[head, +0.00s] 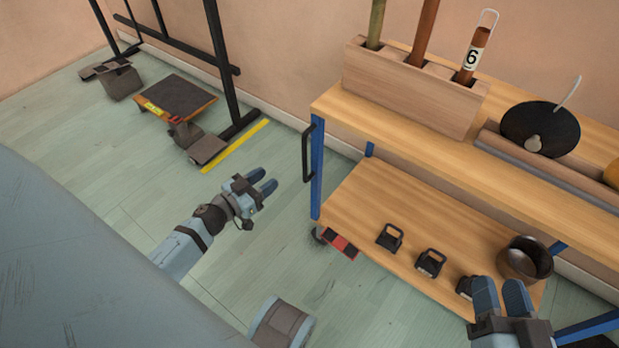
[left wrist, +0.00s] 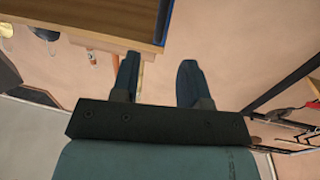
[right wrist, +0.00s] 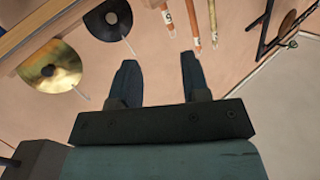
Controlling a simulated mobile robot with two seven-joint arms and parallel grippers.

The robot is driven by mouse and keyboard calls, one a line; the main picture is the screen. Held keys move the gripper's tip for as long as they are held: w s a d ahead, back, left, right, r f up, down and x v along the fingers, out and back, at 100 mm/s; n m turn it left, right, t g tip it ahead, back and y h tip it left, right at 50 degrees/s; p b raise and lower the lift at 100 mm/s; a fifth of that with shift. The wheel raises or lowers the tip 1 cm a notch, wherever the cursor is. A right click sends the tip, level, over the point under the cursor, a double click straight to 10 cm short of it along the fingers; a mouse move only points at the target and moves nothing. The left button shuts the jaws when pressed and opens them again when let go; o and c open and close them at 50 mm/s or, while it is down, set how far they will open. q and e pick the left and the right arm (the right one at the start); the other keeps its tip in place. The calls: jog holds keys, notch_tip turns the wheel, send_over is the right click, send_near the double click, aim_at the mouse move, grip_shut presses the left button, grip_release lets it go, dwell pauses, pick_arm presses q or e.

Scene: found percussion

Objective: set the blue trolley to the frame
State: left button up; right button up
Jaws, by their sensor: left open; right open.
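The blue trolley (head: 317,170) stands at the right of the head view, with blue posts, two wooden shelves and a black handle (head: 307,152) on its left end. The black frame (head: 222,65) stands against the wall at the back left, apart from the trolley. A yellow floor strip (head: 235,146) lies between them, by the frame's foot. My left gripper (head: 266,184) is open and empty, left of the trolley and short of the handle. My right gripper (head: 500,290) is open and empty in front of the lower shelf, near its front edge.
The upper shelf carries a wooden rack (head: 415,88) of tubes and a dark disc (head: 540,128). Black-handled weights (head: 390,237) and a metal pot (head: 525,258) are on the lower shelf. A low dark-topped platform (head: 172,95) is by the frame.

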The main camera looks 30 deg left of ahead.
aim_at(303, 160)
pick_arm(q)
jog(key=shift+h, duration=0.5)
jog(key=w+d+f+b, duration=0.1)
jog(key=w, duration=0.3)
jog(key=w+d+f+b, duration=0.1)
jog(key=w+b, duration=0.1)
jog(key=w, duration=0.3)
jog(key=w+f+b, duration=0.1)
jog(key=w+b, duration=0.1)
jog(key=w, duration=0.3)
jog(key=shift+w+d+f, duration=0.1)
jog(key=shift+d+f, duration=0.15)
jog(key=shift+d, duration=0.15)
pick_arm(e)
jog(key=shift+n+g+y, duration=0.4)
jog(key=shift+g, duration=0.5)
notch_tip(303, 160, down, 6)
jog(key=shift+a+r, duration=0.1)
jog(key=shift+a, duration=0.05)
pick_arm(q)
jog(key=shift+c, duration=0.5)
grip_shut()
